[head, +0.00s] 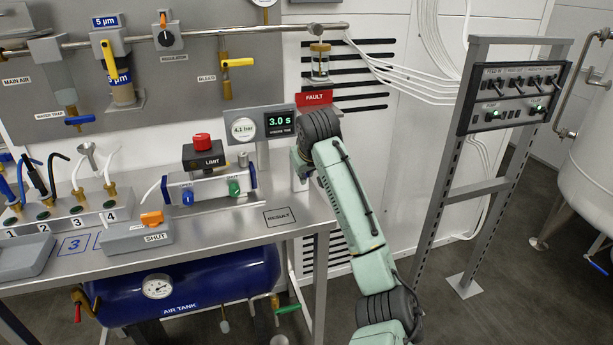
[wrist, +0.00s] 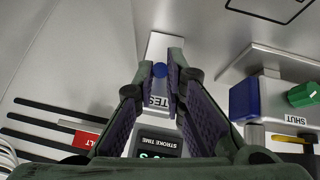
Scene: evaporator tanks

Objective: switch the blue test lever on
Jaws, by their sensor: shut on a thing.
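The blue test lever (wrist: 160,70) shows in the wrist view as a small round blue end on a pale grey box (wrist: 158,45). The box's label reads "TES", its last part hidden by a finger. My gripper (wrist: 161,76) has its fingers on either side of the lever, closed in on it. In the head view my arm hides the lever and most of the gripper; the gripper end is at the bench's right end, beside the gauge and display unit. I cannot tell the lever's on or off position.
The display (head: 280,124) reads 3.0 s, beside a gauge (head: 243,129) and a red FAULT sign (head: 314,98). The RESULT square (head: 279,217) is bare. A switch panel (head: 512,92) stands right.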

